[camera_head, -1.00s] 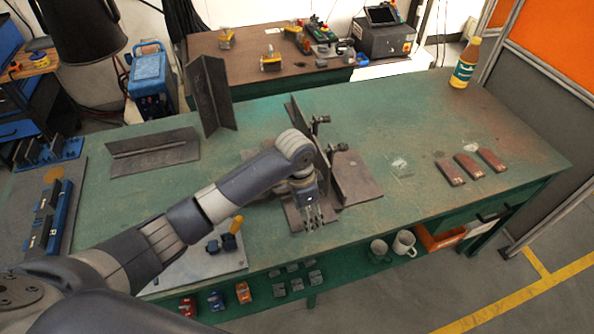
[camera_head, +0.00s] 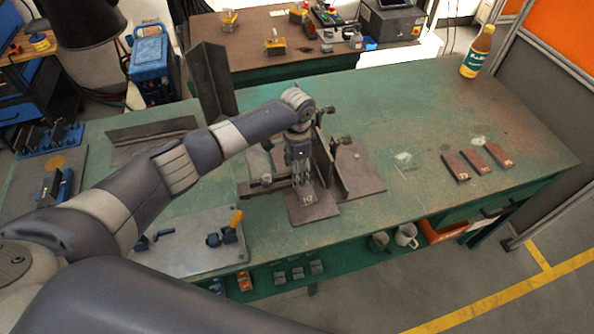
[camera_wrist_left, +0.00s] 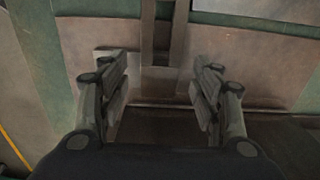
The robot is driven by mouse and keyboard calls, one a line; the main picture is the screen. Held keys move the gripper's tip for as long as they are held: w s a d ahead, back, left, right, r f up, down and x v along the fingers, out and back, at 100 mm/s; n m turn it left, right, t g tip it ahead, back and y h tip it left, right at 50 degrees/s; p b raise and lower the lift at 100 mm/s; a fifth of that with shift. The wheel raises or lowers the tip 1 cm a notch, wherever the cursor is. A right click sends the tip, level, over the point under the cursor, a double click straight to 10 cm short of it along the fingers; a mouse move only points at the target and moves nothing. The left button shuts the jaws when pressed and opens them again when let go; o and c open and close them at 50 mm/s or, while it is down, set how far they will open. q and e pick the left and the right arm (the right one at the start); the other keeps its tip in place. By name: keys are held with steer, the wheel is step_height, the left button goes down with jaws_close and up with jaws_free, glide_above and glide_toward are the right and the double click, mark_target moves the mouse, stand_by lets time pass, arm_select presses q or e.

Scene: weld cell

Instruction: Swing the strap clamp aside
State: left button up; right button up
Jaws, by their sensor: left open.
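The welding fixture has upright steel plates (camera_head: 325,158) on flat base plates (camera_head: 367,172), with dark clamp hardware (camera_head: 342,142) at its upright. I cannot tell for certain which part is the strap clamp. My left gripper (camera_head: 303,184) points down over the fixture's left side, just above a small marked plate (camera_head: 318,212). In the left wrist view, my left gripper (camera_wrist_left: 160,68) is open, and a narrow metal bar (camera_wrist_left: 162,35) runs between and beyond its fingertips. Contact with the bar cannot be told. My left arm hides part of the fixture. My right gripper is out of view.
A steel angle piece (camera_head: 212,82) stands behind my left arm. A grey plate (camera_head: 190,258) with blue clamps lies at the front left. Three brown blocks (camera_head: 476,160) and a yellow bottle (camera_head: 477,52) are at right. The green table (camera_head: 420,110) is mostly clear between them.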

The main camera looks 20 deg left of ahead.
arm_select(q)
steer(key=shift+f, duration=1.05)
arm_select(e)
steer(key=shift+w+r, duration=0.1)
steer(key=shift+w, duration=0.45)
arm_select(q)
jaws_close()
